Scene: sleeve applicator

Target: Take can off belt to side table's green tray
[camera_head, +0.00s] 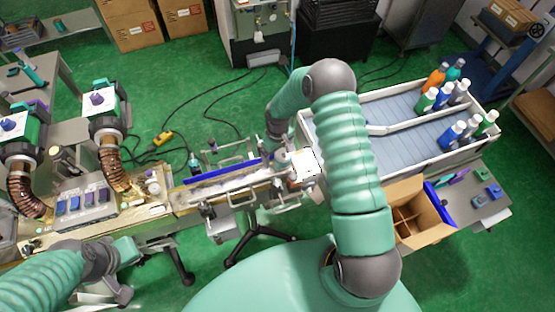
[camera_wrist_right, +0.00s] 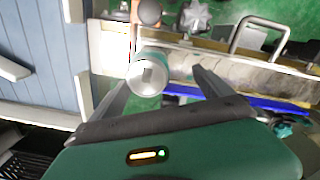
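A can (camera_wrist_right: 148,76) with a silver end and a pale teal side shows in the right wrist view, at the end of the narrow belt (camera_wrist_right: 240,70). My right gripper (camera_wrist_right: 160,80) is open, with a dark finger on each side of the can. The can is nearer the left finger; contact cannot be told. In the head view my right gripper (camera_head: 280,142) is over the belt's right end, partly hidden by its arm. My left gripper (camera_head: 113,290) is low at the left, away from the belt, its fingers unclear.
A wide blue-grey conveyor (camera_head: 400,112) with several bottles lies to the right. An open divided carton (camera_head: 415,215) stands below it, beside a side table (camera_head: 485,208) with small items. A metal handle (camera_wrist_right: 262,32) rises near the belt.

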